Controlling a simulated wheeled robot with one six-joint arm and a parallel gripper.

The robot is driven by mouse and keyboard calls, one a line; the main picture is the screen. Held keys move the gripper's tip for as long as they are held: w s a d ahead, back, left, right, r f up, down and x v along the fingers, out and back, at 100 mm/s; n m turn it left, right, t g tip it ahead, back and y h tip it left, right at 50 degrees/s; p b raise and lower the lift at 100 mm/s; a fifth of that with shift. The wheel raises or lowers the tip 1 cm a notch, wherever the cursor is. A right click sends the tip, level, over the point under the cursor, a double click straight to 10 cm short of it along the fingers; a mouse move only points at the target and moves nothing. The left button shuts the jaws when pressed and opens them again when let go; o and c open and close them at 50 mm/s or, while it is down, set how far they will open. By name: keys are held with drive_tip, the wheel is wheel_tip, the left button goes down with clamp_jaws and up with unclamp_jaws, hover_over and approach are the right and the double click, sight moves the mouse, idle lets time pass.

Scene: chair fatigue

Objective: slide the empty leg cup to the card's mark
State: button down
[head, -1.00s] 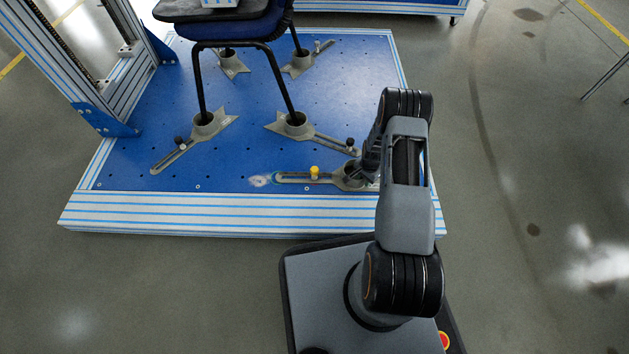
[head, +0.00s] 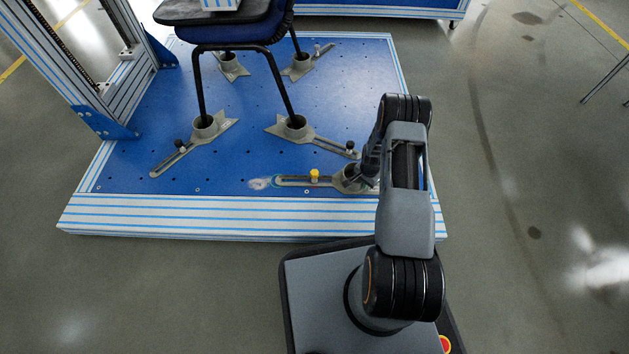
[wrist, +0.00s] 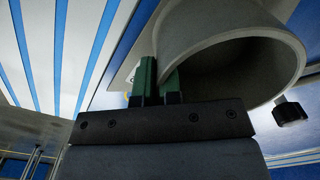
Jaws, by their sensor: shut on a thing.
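The empty leg cup (head: 348,181) is a grey round cup with a slotted arm pointing left, lying low at the platform's front right. A yellow knob (head: 314,175) stands in its slot. In the wrist view the hollow cup (wrist: 225,28) shows large, with no leg visible in it. My gripper (wrist: 157,88) has its green fingers shut on the cup's near wall. In the head view my arm's end (head: 369,172) covers part of the cup. A pale patch (head: 260,183) lies just left of the slotted arm's tip. I cannot make out a card or its mark.
A chair (head: 235,40) stands behind, its legs in grey cups (head: 208,127) with dark knobs. The right front chair cup (head: 294,128) has an arm ending near mine. A metal frame (head: 95,70) stands left. Bare blue platform (head: 120,172) lies at the front left.

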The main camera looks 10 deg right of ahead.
drive_tip(key=shift+d, duration=0.15)
drive_tip(key=shift+s+d, duration=0.2)
drive_tip(key=shift+d, duration=0.7)
drive_tip(key=shift+s+d, duration=0.2)
drive_tip(key=shift+d, duration=0.65)
drive_tip(key=c, duration=1.3)
unclamp_jaws()
wheel_tip(320, 180, up, 6)
drive_tip(key=p, duration=0.4)
drive_tip(key=shift+a, duration=0.1)
